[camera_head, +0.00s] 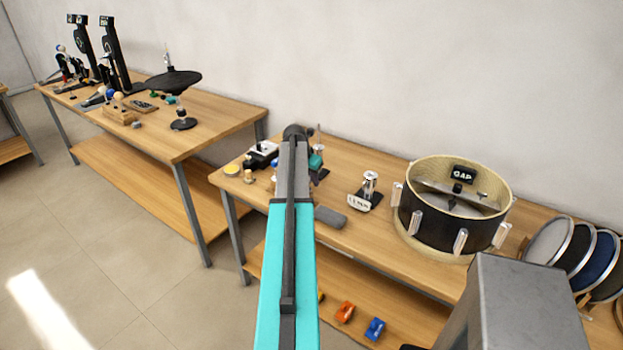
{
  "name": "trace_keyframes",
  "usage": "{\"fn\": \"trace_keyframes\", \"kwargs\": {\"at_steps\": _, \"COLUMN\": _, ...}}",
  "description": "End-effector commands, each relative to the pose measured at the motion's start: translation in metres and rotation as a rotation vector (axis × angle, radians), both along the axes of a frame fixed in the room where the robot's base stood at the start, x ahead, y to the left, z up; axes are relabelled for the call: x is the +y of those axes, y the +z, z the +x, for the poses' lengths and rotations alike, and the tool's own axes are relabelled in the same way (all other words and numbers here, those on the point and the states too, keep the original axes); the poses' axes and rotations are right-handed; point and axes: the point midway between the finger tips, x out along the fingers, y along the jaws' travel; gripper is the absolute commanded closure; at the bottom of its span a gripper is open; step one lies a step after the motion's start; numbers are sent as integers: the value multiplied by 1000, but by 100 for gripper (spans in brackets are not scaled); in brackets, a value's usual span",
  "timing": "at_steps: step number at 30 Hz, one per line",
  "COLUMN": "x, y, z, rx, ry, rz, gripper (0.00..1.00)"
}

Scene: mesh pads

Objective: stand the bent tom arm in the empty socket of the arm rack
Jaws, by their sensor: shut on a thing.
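My arm reaches up the middle of the picture over the near table. My gripper (316,162), at its far end, is mostly hidden by my own wrist. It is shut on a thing. A thin grey upright piece (317,133) shows just above it, too small to tell whether it is the bent tom arm. A chrome post (370,184) stands on a dark base with a white label (358,203), right of my gripper. It may belong to the arm rack, but the label is not readable and I cannot make out an empty socket.
A black drum (430,221) with a "GAP" sign stands right on the near table (345,244). Round drum heads (550,243) stand in a row beyond it. A grey pad (329,216) lies near the front edge. The left table (190,141) carries pedals and a black cymbal pad (173,81).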

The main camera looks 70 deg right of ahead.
Motion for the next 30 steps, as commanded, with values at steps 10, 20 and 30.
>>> {"fn": "trace_keyframes", "kwargs": {"at_steps": 10, "x": 0, "y": -7, "z": 0, "rx": 0, "ry": -1, "rz": -1, "gripper": 100}}
{"fn": "trace_keyframes", "kwargs": {"at_steps": 20, "x": 0, "y": -7, "z": 0, "rx": 0, "ry": -1, "rz": -1, "gripper": 100}}
{"fn": "trace_keyframes", "kwargs": {"at_steps": 30, "x": 0, "y": -7, "z": 0, "rx": 0, "ry": -1, "rz": -1, "gripper": 60}}
